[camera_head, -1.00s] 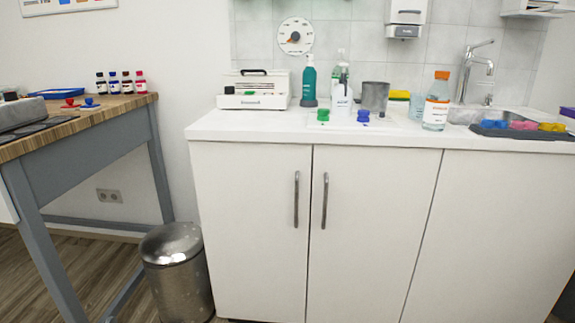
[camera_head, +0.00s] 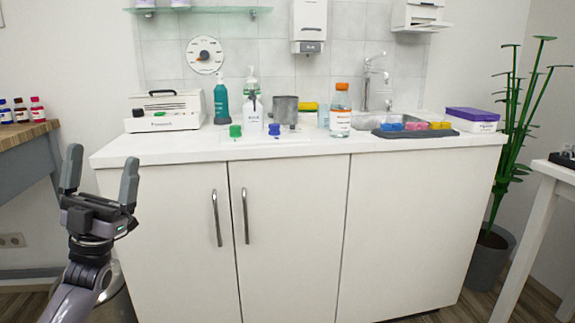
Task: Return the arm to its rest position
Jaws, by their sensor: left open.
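My left gripper (camera_head: 100,178) is at the lower left of the head view. Its two grey fingers point up and stand apart, with nothing between them. It appears in front of the left end of the white cabinet (camera_head: 292,235), below the countertop. My left arm comes up from the bottom left edge. My right gripper is not in view.
The countertop (camera_head: 200,148) holds a white box-shaped device (camera_head: 165,112), a teal bottle (camera_head: 221,103), an orange-capped bottle (camera_head: 340,112) and a dark tray (camera_head: 402,133) by the sink. A wooden table (camera_head: 22,134) is at left, a white table (camera_head: 555,172) and potted plant (camera_head: 488,262) at right.

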